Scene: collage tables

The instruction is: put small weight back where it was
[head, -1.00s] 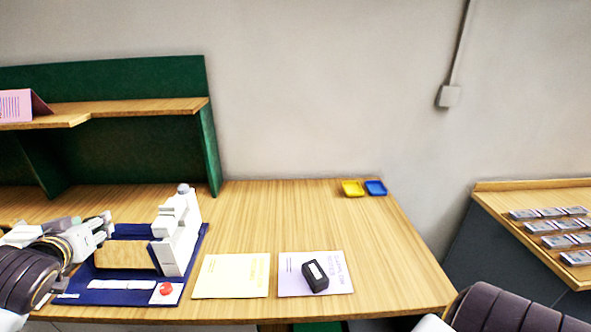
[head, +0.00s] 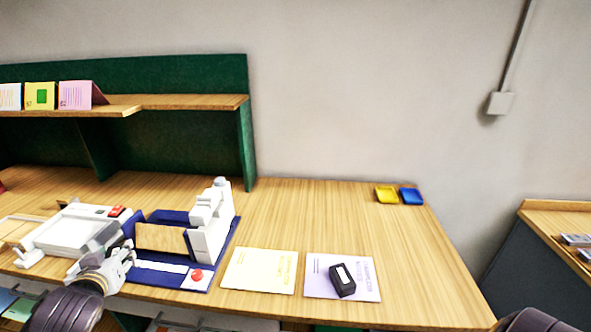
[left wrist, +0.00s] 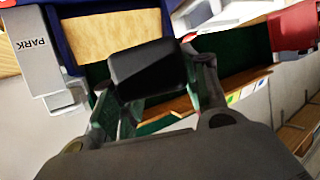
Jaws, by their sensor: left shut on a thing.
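My left gripper (head: 126,258) is at the lower left of the head view, in front of the left part of a blue-based device with a wooden panel (head: 162,238). In the left wrist view it is shut on a dark block (left wrist: 148,70), which looks like a small weight. The block is held in front of the wooden panel (left wrist: 110,36). In the head view I cannot clearly make out the held block. Another black block with a white label (head: 342,280) lies on the purple sheet (head: 320,264). My right gripper is not in view.
A yellow sheet (head: 258,270) lies left of the purple one. A white tray-like device (head: 72,232) stands at the left. The table (head: 310,215) between is clear. A green-backed shelf (head: 180,75) stands behind.

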